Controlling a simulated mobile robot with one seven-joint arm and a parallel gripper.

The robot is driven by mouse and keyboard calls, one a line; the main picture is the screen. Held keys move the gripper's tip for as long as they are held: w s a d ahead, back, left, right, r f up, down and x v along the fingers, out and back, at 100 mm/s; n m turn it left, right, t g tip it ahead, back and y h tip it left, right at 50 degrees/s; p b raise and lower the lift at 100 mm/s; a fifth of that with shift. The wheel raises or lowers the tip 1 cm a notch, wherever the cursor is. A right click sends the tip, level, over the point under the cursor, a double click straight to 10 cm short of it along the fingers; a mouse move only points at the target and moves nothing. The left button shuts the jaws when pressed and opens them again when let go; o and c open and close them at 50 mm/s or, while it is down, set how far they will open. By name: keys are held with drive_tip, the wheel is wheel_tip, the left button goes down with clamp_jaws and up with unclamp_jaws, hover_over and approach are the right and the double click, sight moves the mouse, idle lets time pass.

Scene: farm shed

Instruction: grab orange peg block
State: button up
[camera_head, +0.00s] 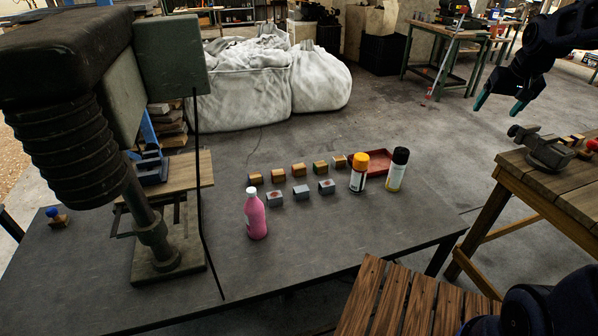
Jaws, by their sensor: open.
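My gripper (500,104) is at the upper right, open and empty, with two teal fingertips spread apart. It hangs in the air and appears near a wooden bench at the right. I cannot single out an orange peg block for certain. Small orange-brown blocks (298,170) stand in a row on the dark table, far left of my gripper; no pegs can be made out on them. Small orange-brown wooden pieces (571,142) also lie on the right bench, beside a red-topped piece (592,145). Their shapes are too small to tell.
A dark metal vise (545,150) sits on the wooden bench (535,176). The dark table (330,225) holds grey blocks (301,192), a pink bottle (256,216), two capped bottles, a red tray (379,161), a blue-topped block (57,218) and a large press (165,240).

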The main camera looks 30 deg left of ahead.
drive_tip(key=w+a+f+n, duration=0.1)
drive_tip(key=w+a+f, duration=0.2)
drive_tip(key=w+a, duration=0.35)
drive_tip(key=w+a+f+n, duration=0.1)
drive_tip(key=w+a+f, duration=0.25)
drive_tip(key=a, duration=0.65)
drive_tip(key=n+g+y, duration=0.1)
drive_tip(key=n+y, duration=0.1)
drive_tip(key=n, duration=0.3)
hover_over(299, 166)
drive_tip(key=s+d, duration=0.2)
wheel_tip(299, 166, down, 36)
drive_tip(key=shift+d+f, duration=0.1)
drive_tip(key=shift+f, duration=0.15)
drive_tip(key=shift+x, duration=3.2)
drive_tip(key=shift+r, duration=0.1)
drive_tip(key=c, duration=1.1)
